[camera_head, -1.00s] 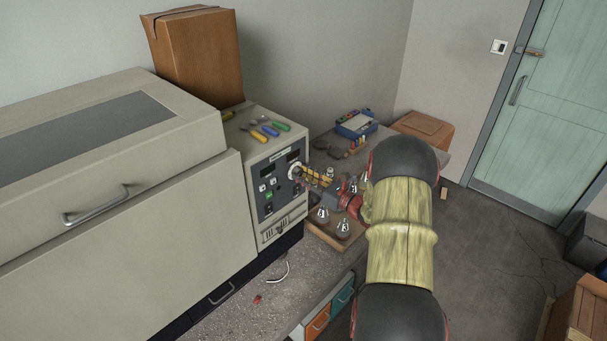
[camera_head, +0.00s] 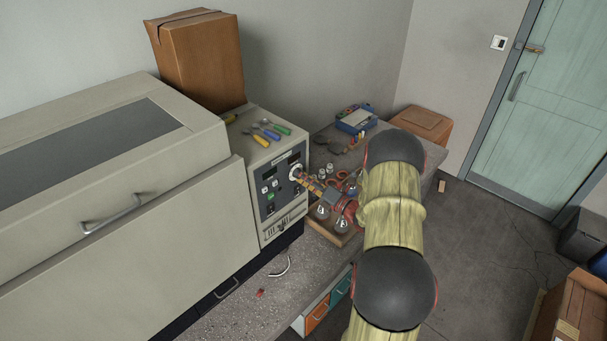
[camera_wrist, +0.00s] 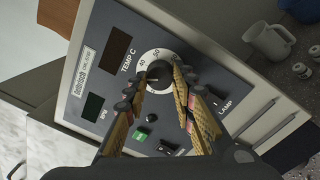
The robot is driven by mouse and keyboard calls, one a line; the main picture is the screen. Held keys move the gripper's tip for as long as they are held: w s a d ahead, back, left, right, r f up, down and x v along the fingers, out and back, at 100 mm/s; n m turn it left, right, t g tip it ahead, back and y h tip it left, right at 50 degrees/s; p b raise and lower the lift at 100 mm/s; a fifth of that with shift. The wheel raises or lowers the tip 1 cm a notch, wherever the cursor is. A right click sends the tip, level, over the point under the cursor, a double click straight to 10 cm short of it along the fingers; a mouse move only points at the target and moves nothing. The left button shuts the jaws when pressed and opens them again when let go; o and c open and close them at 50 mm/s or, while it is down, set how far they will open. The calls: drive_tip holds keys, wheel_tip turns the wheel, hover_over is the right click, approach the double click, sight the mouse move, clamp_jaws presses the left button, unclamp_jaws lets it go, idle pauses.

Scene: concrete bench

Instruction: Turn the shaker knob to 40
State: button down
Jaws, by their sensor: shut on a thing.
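The shaker (camera_head: 276,187) is a pale cabinet whose dark control panel faces my arm. Its knob (camera_wrist: 159,74) is dark and round, set in a white dial (camera_wrist: 150,57) with numbers including 40 and 50, beside the words TEMP C. My gripper (camera_wrist: 165,77) is shut on the knob, one finger on each side of it. The fingers hide part of the dial, and I cannot tell which number the knob points to. In the head view my gripper (camera_head: 304,178) reaches the panel from the right.
The panel also has a green switch (camera_wrist: 141,135), a lamp switch (camera_wrist: 216,99) and dark displays (camera_wrist: 117,48). Screwdrivers (camera_head: 266,131) lie on the cabinet top. Flasks (camera_head: 322,210) stand in a tray close below my wrist. A blue box (camera_head: 356,120) sits farther back.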

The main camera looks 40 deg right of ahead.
drive_tip(key=m+p, duration=0.3)
drive_tip(key=m, duration=0.3)
idle(0.5)
drive_tip(key=c, duration=1.5)
unclamp_jaws()
drive_tip(key=s, duration=1.2)
drive_tip(key=shift+d+f, duration=0.3)
drive_tip(key=shift+d, duration=0.1)
